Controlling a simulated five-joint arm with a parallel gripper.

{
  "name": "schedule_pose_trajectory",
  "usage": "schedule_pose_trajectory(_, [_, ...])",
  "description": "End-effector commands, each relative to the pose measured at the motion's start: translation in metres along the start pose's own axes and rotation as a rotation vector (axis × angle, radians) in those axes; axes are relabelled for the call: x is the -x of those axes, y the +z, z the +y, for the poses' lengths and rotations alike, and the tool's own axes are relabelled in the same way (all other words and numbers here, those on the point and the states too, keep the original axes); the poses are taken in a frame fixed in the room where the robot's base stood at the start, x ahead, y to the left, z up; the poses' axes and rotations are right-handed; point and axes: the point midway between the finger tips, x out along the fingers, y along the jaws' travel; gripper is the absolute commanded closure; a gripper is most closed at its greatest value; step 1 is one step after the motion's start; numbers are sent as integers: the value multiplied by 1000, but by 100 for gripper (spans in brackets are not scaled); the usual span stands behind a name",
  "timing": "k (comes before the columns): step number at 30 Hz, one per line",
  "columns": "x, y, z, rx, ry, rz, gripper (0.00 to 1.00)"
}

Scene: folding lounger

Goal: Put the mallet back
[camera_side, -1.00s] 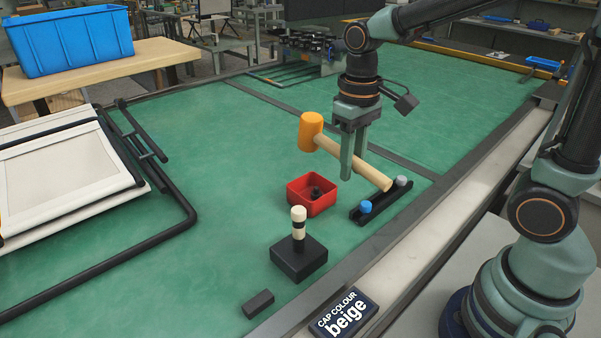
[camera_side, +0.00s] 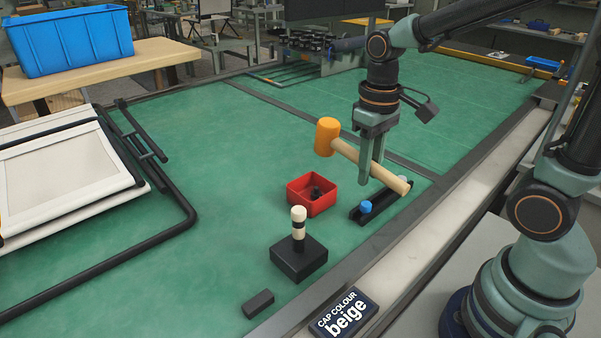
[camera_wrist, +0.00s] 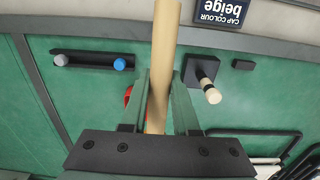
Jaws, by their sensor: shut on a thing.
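The mallet has an orange head (camera_side: 327,137) and a pale wooden handle (camera_side: 394,178). My gripper (camera_side: 370,180) is shut on the handle and holds the mallet in the air, above the green table near the black rack. The head points to the left in the side view and the handle end to the right. In the wrist view the handle (camera_wrist: 164,60) runs up between the fingers of my gripper (camera_wrist: 160,95); the head is hidden there.
A black rack (camera_side: 374,211) holds a blue cap (camera_side: 365,207) and a grey one. A red box (camera_side: 308,205) holds a dark part. A black block (camera_side: 298,262) carries a post with a beige cap (camera_side: 298,213). A sign (camera_side: 344,314) reads "CAP COLOUR beige". A lounger frame (camera_side: 70,180) lies left.

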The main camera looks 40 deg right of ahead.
Motion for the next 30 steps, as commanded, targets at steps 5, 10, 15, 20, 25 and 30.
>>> schedule_pose_trajectory(5, [0, 13, 0, 0, 0, 3, 100])
schedule_pose_trajectory(10, [1, 25, 0, 0, 0, 3, 100])
schedule_pose_trajectory(15, [0, 35, 0, 0, 0, 3, 100])
schedule_pose_trajectory(20, [0, 38, 0, 0, 0, 3, 100])
schedule_pose_trajectory(25, [0, 38, 0, 0, 0, 2, 100])
schedule_pose_trajectory(30, [0, 38, 0, 0, 0, 2, 100])
